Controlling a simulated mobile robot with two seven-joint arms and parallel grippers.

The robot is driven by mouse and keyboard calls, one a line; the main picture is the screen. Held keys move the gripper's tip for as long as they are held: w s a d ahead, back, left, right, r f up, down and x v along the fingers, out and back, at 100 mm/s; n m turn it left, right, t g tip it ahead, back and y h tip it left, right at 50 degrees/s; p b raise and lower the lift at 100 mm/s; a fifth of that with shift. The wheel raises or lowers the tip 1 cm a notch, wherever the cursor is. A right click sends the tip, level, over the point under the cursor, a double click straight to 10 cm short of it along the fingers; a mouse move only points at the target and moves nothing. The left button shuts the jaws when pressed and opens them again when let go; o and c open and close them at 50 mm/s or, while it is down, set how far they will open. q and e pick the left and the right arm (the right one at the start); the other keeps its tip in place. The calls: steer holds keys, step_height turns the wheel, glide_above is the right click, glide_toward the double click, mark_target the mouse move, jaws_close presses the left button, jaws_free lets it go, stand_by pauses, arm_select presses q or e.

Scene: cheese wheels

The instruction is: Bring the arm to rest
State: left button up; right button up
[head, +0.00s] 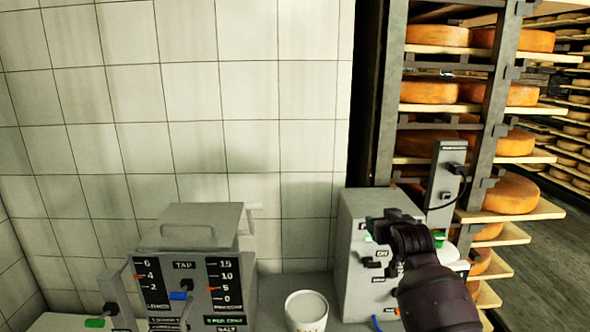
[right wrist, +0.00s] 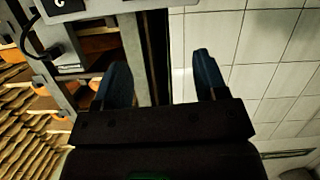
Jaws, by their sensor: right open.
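My right arm (head: 436,296) comes in from the lower right in the head view, in front of the grey box on the right. Its gripper end (head: 392,234) is dark and partly hidden by the wrist. In the right wrist view the two blue fingers of my right gripper (right wrist: 160,78) stand wide apart with nothing between them. Behind them are the tiled wall and the dark edge of the shelving. My left gripper shows in neither view.
A grey tap unit (head: 198,270) with gauges stands at the left. A white cup (head: 306,311) stands between it and the right grey box (head: 352,262). Racks of orange cheese wheels (head: 430,92) rise at the right. The tiled wall (head: 200,100) is bare above the counter.

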steer(key=s+d+f+g, duration=0.1)
steer(key=s+f, duration=0.9)
steer(key=s, duration=0.4)
steer(key=s+d+f+g, duration=0.1)
steer(key=s+d+f, duration=0.1)
steer(key=s+f, duration=0.8)
steer(key=s+d+f+g, duration=0.1)
steer(key=s+f, duration=0.9)
steer(key=s, duration=0.9)
steer(key=shift+s+d+h+b, duration=0.3)
steer(key=shift+s+d+h, duration=0.1)
